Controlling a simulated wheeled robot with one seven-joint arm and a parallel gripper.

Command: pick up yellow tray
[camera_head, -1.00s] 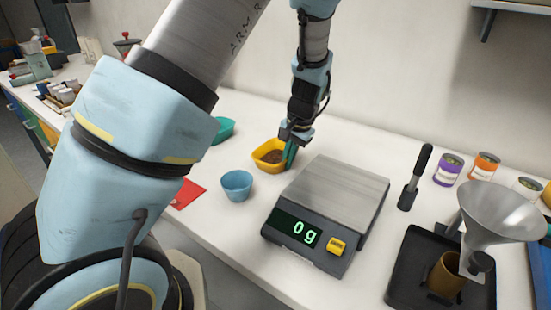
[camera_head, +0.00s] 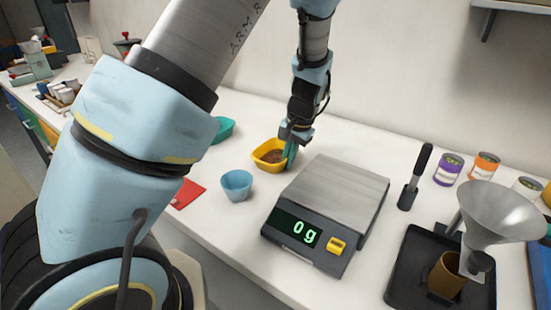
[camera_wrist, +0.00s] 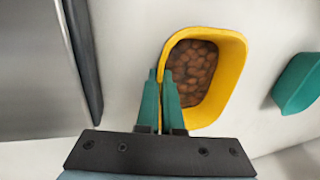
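The yellow tray (camera_head: 257,158) sits on the white bench, left of the scale, with brown nut-like pieces in it. In the wrist view the tray (camera_wrist: 233,75) lies just ahead of my gripper. My gripper (camera_wrist: 160,78) has two teal fingers close together, one inside the tray and one outside, with the tray's left wall between them. They look shut on that wall, though the contact is partly hidden. In the head view my gripper (camera_head: 291,155) is at the tray's right side. The tray looks level, and I cannot tell any lift off the bench.
A scale (camera_head: 336,195) reading 0 g stands right of the tray. A blue cup (camera_head: 237,186) is in front, a teal tray (camera_head: 224,128) behind left, a red sheet (camera_head: 188,194) at the front edge. A funnel (camera_head: 495,212) on a black stand is at right.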

